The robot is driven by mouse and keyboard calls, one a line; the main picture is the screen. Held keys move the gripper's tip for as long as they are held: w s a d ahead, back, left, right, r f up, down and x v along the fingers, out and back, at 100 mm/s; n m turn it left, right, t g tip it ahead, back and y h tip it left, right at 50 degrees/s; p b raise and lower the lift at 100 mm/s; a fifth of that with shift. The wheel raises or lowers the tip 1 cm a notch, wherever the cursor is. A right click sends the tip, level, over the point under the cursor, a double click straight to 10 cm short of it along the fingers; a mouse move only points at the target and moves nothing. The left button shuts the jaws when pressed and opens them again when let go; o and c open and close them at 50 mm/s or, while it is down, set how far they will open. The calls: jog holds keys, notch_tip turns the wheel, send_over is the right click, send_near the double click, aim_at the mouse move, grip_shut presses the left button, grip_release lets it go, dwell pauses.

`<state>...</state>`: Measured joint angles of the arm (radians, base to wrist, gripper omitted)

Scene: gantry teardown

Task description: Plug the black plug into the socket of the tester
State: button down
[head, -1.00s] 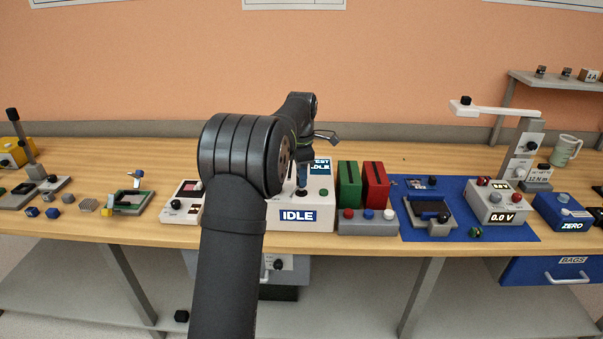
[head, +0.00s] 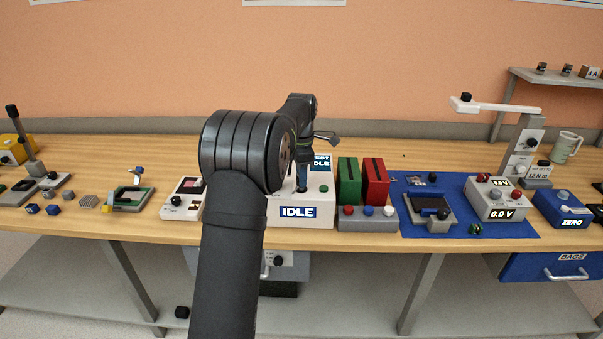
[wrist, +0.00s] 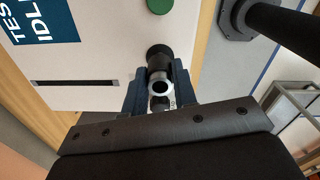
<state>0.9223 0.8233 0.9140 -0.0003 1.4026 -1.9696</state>
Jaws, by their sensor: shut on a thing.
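The tester (head: 318,213) is a white box with a blue IDLE label, just right of my arm in the head view. Its white top (wrist: 95,62) fills the upper left of the wrist view, with a dark slot and a green button. My gripper (wrist: 160,92) is shut on the black plug (wrist: 158,70), a dark round body with a silver ring facing the camera. In the head view my blue fingers (head: 302,178) point down onto the tester top. A dark round part (wrist: 158,52) touches the top there. The socket is hidden, so I cannot tell how deep the plug sits.
A green block (head: 348,180) and a red block (head: 375,180) stand close right of the tester. A blue mat (head: 408,226) with devices lies farther right. A small white device (head: 183,199) stands left of my arm. A dark post (wrist: 285,28) rises near the gripper.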

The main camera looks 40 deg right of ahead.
jog(key=shift+f, duration=0.2)
jog(key=shift+f, duration=0.5)
jog(key=shift+f, duration=0.15)
jog(key=c, duration=1.1)
grip_release()
notch_tip(320, 180, up, 22)
jog(key=shift+f, duration=0.25)
jog(key=shift+f, duration=0.1)
notch_tip(320, 180, down, 15)
jog(key=shift+r, duration=0.15)
